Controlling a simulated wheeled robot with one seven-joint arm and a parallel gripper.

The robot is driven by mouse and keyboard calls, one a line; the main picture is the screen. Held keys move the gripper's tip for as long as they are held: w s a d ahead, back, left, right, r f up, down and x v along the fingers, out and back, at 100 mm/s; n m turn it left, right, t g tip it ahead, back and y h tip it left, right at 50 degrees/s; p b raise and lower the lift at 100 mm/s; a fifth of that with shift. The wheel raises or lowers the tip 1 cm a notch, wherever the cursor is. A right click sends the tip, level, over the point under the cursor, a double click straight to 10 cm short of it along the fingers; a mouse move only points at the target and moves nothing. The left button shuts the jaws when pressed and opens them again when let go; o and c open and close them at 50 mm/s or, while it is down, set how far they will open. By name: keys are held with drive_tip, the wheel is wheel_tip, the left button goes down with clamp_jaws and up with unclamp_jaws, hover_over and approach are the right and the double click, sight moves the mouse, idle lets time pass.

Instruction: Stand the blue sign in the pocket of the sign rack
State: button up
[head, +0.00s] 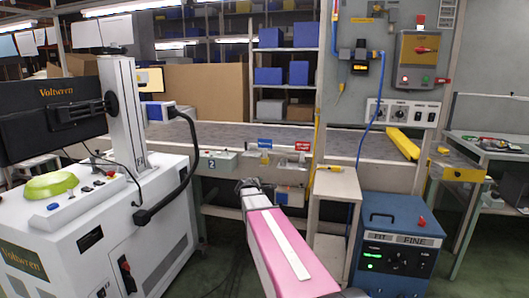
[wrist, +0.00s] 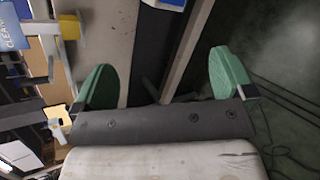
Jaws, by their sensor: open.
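My gripper (head: 247,185) is in front of the conveyor's front side, below and left of the signs. In the wrist view my gripper (wrist: 165,82) has its two green fingers wide apart, with nothing between them. A small blue sign (head: 264,143) is at the conveyor's front edge, left of a red sign. A blue sign reading "CLEAN" (wrist: 12,28) is cut off at the top left of the wrist view, outside the fingers. The light holder strip (head: 275,155) by the signs may be the sign rack; its pocket cannot be made out.
The red sign (head: 302,146) is close beside the blue one. A grey box marked 2 (head: 215,161) is left of them. A pale stand (head: 337,183) and a blue machine (head: 394,240) are at right. A white cabinet (head: 110,235) fills the left. The conveyor belt (head: 245,132) looks bare.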

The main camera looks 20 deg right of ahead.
sight(265, 145)
drive_tip(key=w+d+r+n+t+h, duration=0.1)
drive_tip(key=w+d+r+n+t, duration=0.2)
drive_tip(key=w+r+n, duration=0.45)
drive_tip(key=w+d+r+n+t, duration=0.2)
drive_tip(key=w+r+n+t, duration=0.2)
drive_tip(key=w+r+n, duration=0.35)
drive_tip(key=shift+m, duration=0.3)
drive_tip(key=x, duration=1.1)
drive_tip(key=shift+w+d, duration=0.1)
drive_tip(key=shift+w, duration=0.2)
drive_tip(key=shift+c, duration=0.3)
drive_tip(key=c, duration=0.6)
